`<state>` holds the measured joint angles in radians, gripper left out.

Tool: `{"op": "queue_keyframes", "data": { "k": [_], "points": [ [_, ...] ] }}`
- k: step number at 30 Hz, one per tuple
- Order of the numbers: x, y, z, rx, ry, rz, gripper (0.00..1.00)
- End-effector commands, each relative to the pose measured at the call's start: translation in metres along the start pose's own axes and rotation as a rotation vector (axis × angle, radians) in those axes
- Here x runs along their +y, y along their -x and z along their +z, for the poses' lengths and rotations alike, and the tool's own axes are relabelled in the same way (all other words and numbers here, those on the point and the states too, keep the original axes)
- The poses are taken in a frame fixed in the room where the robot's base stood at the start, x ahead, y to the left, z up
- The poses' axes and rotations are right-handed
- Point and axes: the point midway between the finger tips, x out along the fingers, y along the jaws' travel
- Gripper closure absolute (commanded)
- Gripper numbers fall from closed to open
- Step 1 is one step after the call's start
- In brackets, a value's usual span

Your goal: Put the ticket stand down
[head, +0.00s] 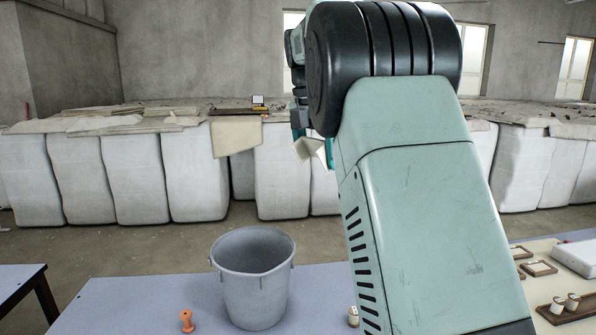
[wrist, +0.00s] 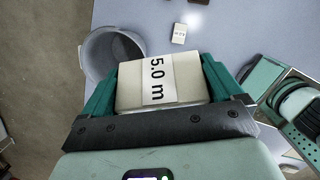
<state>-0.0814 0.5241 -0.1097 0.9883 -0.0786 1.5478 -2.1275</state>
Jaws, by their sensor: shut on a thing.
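The ticket stand (wrist: 160,80) is a cream, folded-looking piece with a white label reading "5.0 m". My gripper (wrist: 158,88) is shut on it, with one teal finger on each side in the wrist view. In the head view the stand (head: 308,149) shows as a small pale angled shape at my gripper (head: 313,148), held well above the blue-grey table (head: 135,295). My arm hides part of the gripper and much of the table there. The stand's lower side is hidden in the wrist view.
A grey bucket (head: 254,285) stands on the table, with an orange spool (head: 187,320) to its left. A small white labelled item (wrist: 180,34) lies on the tabletop. Frames and a brown tray (head: 568,308) are at the right. Bare tabletop shows left of the bucket.

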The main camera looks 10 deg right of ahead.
Motion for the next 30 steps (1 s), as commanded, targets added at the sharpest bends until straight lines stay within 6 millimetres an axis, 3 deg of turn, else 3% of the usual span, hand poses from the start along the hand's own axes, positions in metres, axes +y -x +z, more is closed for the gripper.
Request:
{"op": "queue_keyframes", "data": {
  "k": [5,21,30],
  "points": [
    [0.021,-0.02,0.004,0.12,-0.345,-0.039,0.36],
    [0.127,-0.127,-0.067,0.341,-1.459,0.07,0.36],
    [0.168,-0.163,-0.09,0.339,-1.95,0.202,0.36]
  ]
}}
